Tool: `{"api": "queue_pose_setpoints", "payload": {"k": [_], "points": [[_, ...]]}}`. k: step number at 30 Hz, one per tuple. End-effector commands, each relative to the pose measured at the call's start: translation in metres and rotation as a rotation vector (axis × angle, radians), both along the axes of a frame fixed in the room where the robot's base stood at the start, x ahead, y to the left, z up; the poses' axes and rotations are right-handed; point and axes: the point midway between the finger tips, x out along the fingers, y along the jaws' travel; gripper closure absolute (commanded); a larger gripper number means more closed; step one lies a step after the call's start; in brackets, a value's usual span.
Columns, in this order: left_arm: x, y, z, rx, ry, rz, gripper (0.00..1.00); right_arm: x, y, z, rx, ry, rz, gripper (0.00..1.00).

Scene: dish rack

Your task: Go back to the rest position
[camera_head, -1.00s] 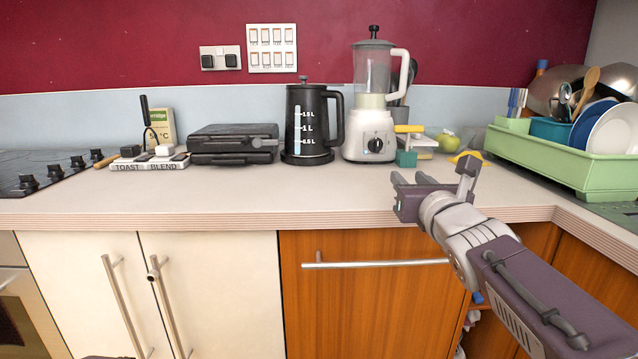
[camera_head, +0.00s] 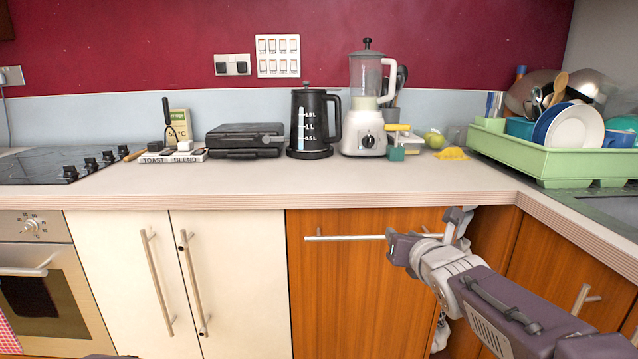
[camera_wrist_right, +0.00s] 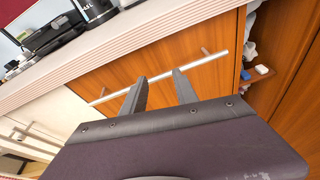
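My right gripper (camera_head: 402,243) hangs in front of the orange wooden cabinet door (camera_head: 345,290), below the worktop edge and close to the right part of the door's bar handle (camera_head: 345,238). My left gripper is not in view.
The worktop (camera_head: 330,188) carries a black kettle (camera_head: 310,125), a blender (camera_head: 368,120), a black grill (camera_head: 245,140) and a green dish rack (camera_head: 545,160) with dishes. Its front middle is clear. A cabinet opening with items inside (camera_wrist_right: 262,70) lies right of the door.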

Motion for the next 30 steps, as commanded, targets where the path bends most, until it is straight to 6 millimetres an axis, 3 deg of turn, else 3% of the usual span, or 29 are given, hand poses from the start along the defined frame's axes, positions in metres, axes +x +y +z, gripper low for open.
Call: {"api": "queue_pose_setpoints", "payload": {"k": [5,8,12,15,18,21,27,28,30], "points": [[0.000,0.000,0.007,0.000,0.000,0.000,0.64,-0.019,-0.003,-0.080,0.277,0.221,-0.135,0.65],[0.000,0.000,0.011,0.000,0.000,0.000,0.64,-0.047,-0.006,-0.140,0.537,0.389,-0.316,0.65],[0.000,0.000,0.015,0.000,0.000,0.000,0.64,-0.118,-0.008,-0.229,1.015,0.613,-0.799,0.65],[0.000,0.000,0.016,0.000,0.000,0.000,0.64,-0.170,-0.007,-0.271,1.306,0.663,-1.210,0.65],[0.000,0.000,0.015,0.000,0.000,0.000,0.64,-0.210,-0.005,-0.293,1.515,0.620,-1.570,0.65],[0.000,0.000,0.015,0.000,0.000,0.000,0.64,-0.237,-0.003,-0.304,1.669,0.520,-1.870,0.65],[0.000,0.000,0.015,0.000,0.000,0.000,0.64,-0.258,0.000,-0.309,1.911,0.221,-2.302,0.65],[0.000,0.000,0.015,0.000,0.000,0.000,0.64,-0.259,0.000,-0.309,1.947,0.168,-2.348,0.65],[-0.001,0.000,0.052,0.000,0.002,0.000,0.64,-0.258,0.000,-0.271,1.957,0.159,-2.354,0.65]]}}
